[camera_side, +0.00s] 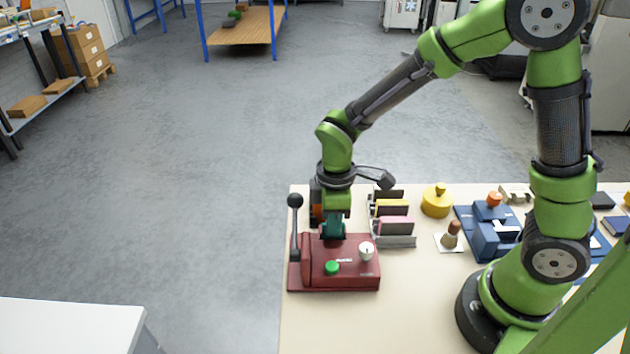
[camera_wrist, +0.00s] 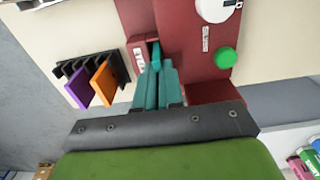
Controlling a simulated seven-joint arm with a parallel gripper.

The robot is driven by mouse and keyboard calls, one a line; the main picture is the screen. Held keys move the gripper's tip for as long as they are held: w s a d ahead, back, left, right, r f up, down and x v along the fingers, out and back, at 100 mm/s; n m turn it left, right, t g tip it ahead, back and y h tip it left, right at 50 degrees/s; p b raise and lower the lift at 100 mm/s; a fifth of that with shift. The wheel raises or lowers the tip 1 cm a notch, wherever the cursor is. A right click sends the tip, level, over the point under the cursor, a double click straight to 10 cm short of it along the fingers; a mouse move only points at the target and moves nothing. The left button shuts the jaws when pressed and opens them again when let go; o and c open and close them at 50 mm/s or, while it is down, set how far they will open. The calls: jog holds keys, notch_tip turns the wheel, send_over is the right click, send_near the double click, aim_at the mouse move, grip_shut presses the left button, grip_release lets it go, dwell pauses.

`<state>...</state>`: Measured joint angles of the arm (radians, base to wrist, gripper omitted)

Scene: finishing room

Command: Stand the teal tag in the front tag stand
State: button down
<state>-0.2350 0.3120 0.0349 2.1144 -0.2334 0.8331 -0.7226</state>
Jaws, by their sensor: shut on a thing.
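My gripper (camera_wrist: 160,88) is shut on the teal tag (camera_wrist: 156,55), which shows as a narrow teal strip between the teal fingers. The tag's far end is at the red machine (camera_side: 345,268), beside a red block with a white label; I cannot tell if it touches. In the side view my gripper (camera_side: 333,228) is low at the machine's back edge and the tag cannot be told from the fingers. A black tag stand (camera_wrist: 72,72) holds an orange tag (camera_wrist: 103,82) and a purple tag (camera_wrist: 79,88). Another stand (camera_side: 400,242) holds pink and yellow tags.
The machine carries a black lever (camera_side: 295,202), a green button (camera_side: 332,268) and a white dial (camera_side: 366,249). A yellow round item (camera_side: 437,202), a wooden-handled stamp (camera_side: 451,238) and a blue device (camera_side: 490,240) stand to the right. The table's front-left area is clear.

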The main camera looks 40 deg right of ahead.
jog(key=shift+r, duration=3.35)
jog(key=shift+r, duration=0.15)
notch_tip(320, 180, up, 5)
jog(key=w+d, duration=1)
jog(key=w, duration=0.3)
jog(key=shift+s+a+f, duration=0.1)
jog(key=shift+s+f, duration=0.1)
jog(key=shift+f, duration=2.8)
jog(key=shift+s+f, duration=0.15)
jog(key=shift+f, duration=2.85)
jog(key=shift+f, duration=0.65)
